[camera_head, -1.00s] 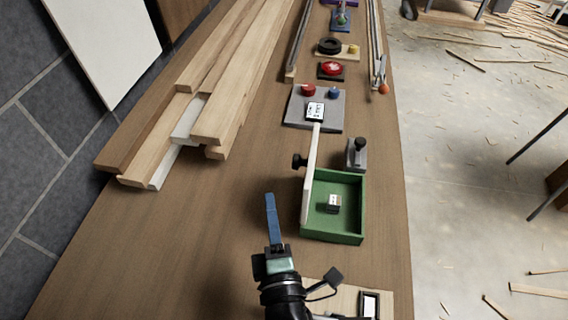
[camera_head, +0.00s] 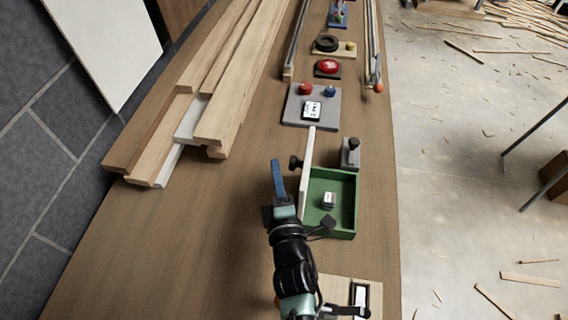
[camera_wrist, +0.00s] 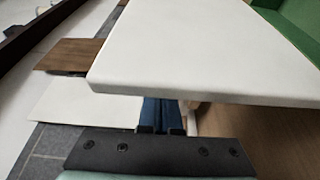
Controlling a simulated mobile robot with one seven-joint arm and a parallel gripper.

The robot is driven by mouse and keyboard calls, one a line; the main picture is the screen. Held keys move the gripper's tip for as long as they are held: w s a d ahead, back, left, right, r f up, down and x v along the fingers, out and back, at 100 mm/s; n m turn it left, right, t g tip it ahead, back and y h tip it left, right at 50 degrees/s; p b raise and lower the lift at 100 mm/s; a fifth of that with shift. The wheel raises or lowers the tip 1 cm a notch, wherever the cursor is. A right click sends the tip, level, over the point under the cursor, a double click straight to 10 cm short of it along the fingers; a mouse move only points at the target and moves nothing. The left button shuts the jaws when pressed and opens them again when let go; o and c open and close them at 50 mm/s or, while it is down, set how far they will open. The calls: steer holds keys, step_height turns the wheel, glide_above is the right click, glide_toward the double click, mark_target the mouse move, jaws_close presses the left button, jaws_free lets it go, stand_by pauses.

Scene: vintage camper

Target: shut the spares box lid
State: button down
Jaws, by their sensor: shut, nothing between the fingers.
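The spares box (camera_head: 345,233) is a green open-topped box on the wooden bench, with a small white-and-grey block (camera_head: 328,200) inside. Its white lid (camera_head: 306,176) stands upright, edge-on, along the box's left side, with a dark knob (camera_head: 295,162) on its outer left face. My gripper (camera_head: 278,180) has blue fingers, shut and empty, just left of the lid. In the wrist view the lid (camera_wrist: 215,50) fills the upper middle and hides the ends of the blue fingers (camera_wrist: 161,115). A corner of the green box (camera_wrist: 298,22) shows at upper right. I cannot tell whether fingers and lid touch.
A grey clamp-like piece with a dark knob (camera_head: 349,153) stands behind the box. A grey panel with red and blue knobs (camera_head: 297,117) lies farther back. Stacked planks (camera_head: 205,100) lie at left. A panel with a switch (camera_head: 340,290) is at the front. Bench left of my gripper is clear.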

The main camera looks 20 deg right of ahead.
mark_target(294, 169)
steer(key=shift+s+d+p, duration=0.45)
steer(key=shift+d+p, duration=0.05)
steer(key=shift+d, duration=0.15)
steer(key=shift+s+d, duration=0.1)
steer(key=shift+d, duration=0.05)
steer(key=shift+s+d+r+m+t+b, duration=0.2)
steer(key=shift+s+d+m+t+b, duration=0.3)
steer(key=shift+d+m, duration=0.5)
steer(key=shift+s+d+f+m+t+h+b, duration=0.15)
steer(key=shift+s+d+m+h+b, duration=0.3)
steer(key=shift+m+b, duration=0.5)
steer(key=shift+s+d+r+m+t+h+b, duration=0.1)
steer(key=shift+s+d+m+h+b, duration=0.1)
steer(key=shift+s+d+m+b, duration=0.55)
steer(key=shift+s+d+f+m+t+h+b, duration=0.15)
steer(key=shift+s+d+m+h+b, duration=0.15)
steer(key=shift+d+m+b, duration=0.75)
steer(key=shift+a+r+m, duration=0.1)
steer(key=shift+a+m, duration=0.25)
steer(key=shift+w, duration=0.1)
